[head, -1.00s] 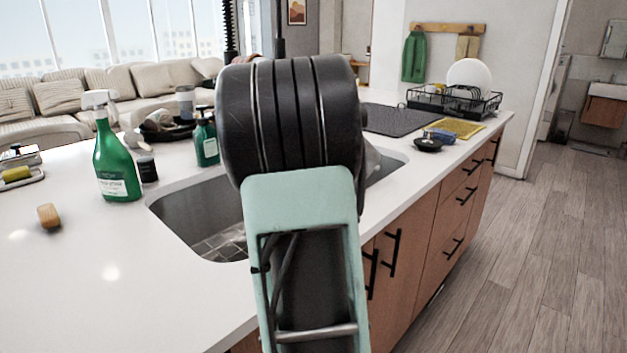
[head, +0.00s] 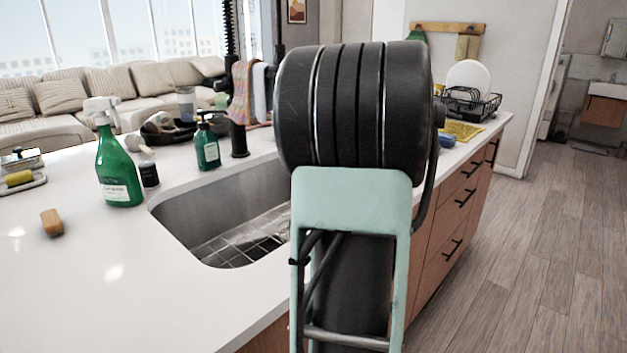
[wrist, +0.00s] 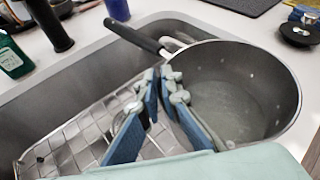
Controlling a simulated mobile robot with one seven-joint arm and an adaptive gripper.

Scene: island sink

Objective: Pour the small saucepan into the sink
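In the wrist view the small saucepan (wrist: 240,95), a grey pan with a black handle (wrist: 135,35), is over the right part of the sink. Its inside looks grey and glossy; I cannot tell how much liquid it holds. In the head view my arm hides the gripper and pan.
A green spray bottle (head: 118,170), a soap bottle (head: 207,148) and a brush (head: 52,222) are on the counter. A dish rack (head: 480,105) stands at the far right.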

